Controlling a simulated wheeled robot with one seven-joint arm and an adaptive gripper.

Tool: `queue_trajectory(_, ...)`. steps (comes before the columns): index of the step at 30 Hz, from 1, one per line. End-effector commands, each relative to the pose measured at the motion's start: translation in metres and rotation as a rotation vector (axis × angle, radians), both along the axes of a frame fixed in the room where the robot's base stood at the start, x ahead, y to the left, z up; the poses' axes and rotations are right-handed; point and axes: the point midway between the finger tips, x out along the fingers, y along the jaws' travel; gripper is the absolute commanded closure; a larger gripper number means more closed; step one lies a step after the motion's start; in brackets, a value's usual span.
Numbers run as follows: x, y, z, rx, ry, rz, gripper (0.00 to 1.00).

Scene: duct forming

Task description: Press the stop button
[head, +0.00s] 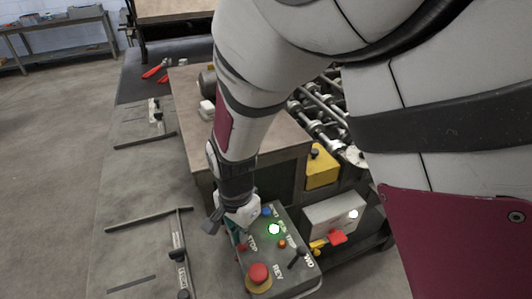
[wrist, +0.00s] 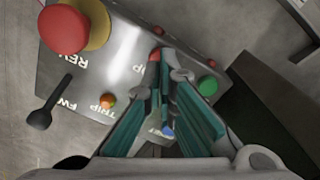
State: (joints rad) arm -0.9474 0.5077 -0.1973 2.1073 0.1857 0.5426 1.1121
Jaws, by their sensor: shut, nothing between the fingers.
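The grey control panel (head: 288,278) lies low in the middle of the head view. Its red stop button (head: 242,247) shows at the left edge beside the STOP lettering, partly hidden by my gripper. My gripper (head: 236,234) points down over the panel's left side, shut and empty. In the wrist view the stop button (wrist: 154,55) appears close by the fingertips of my gripper (wrist: 168,73). I cannot tell whether they touch it.
A large red mushroom button (head: 259,272) on a yellow collar sits near the panel's front. A green button (head: 274,229), a blue button (head: 266,211), an orange lamp (head: 282,243) and a black lever (head: 297,257) share the panel. A bench (head: 190,120) and rollers stand behind.

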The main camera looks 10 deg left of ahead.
Motion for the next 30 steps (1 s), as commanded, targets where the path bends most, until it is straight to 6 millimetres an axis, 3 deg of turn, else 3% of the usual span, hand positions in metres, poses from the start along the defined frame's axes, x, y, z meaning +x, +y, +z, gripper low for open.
queue_trajectory(30, 0.0, 0.0, -0.011, -0.001, 0.0, 0.0, 1.0)
